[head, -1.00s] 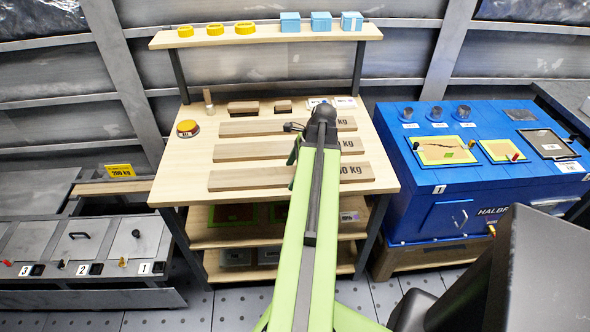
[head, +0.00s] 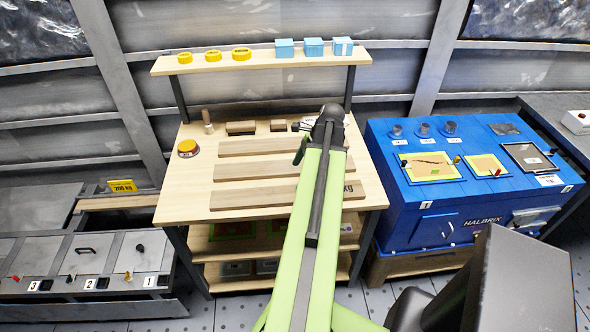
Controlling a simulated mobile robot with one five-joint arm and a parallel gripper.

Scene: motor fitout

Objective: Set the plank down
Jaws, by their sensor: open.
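Three wooden planks lie flat and roughly parallel on the workbench (head: 170,205): a back plank (head: 255,147), a middle plank (head: 250,170) and a front plank (head: 250,196). My green arm crosses in front of their right parts and hides some of them. A printed "kg" shows at the front plank's right end. My gripper (head: 300,150) is at the far end of the arm, over the back and middle planks in the picture. It is open, and no plank shows in it. Its fingertips are small and partly hidden, so I cannot tell its height above the bench.
The bench's left front is clear.

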